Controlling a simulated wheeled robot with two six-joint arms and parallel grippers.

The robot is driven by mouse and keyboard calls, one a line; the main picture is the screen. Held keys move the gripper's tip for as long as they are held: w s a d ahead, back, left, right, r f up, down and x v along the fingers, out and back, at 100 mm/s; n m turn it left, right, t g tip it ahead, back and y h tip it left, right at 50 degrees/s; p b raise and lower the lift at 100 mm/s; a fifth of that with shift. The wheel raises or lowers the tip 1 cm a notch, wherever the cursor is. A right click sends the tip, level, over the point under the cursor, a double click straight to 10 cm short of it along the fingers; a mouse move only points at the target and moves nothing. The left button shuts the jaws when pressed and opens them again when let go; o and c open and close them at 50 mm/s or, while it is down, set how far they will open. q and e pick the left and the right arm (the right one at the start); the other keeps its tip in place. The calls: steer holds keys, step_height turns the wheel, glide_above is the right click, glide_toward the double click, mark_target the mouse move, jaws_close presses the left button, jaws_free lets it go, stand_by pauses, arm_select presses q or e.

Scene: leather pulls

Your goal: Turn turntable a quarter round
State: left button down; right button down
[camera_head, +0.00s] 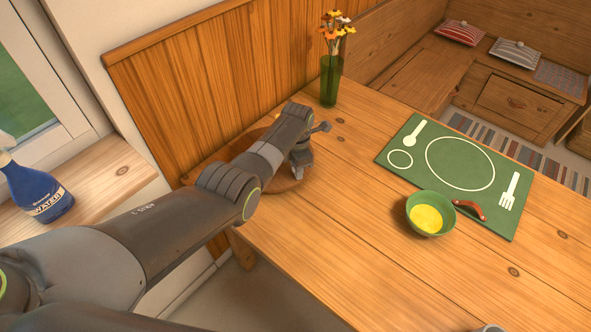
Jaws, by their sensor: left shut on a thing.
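The turntable (285,184) is a round, reddish-brown wooden disc on the far left part of the wooden table. My left arm reaches across it and hides much of it. My left gripper (300,171) points down over the right part of the disc and is shut on a part of the turntable. The exact part between the fingers is too small and covered to make out. My right gripper does not show.
A green vase (331,82) of flowers stands just beyond the turntable. A green placemat (462,168), a green bowl (424,216) with yellow contents and a red-handled item (469,209) lie to the right. A blue spray bottle (36,190) stands on the windowsill. The table's front middle is clear.

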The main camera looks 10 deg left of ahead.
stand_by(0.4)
arm_select(q)
steer(key=c, duration=1.3)
jaws_free()
steer(key=shift+w+r, duration=0.1)
steer(key=shift+r, duration=0.35)
step_height(320, 180, up, 5)
steer(key=shift+r+p, duration=0.2)
steer(key=shift+p, duration=0.6)
step_height(320, 180, up, 11)
steer(key=shift+r+b, duration=0.1)
steer(key=shift+b, duration=0.25)
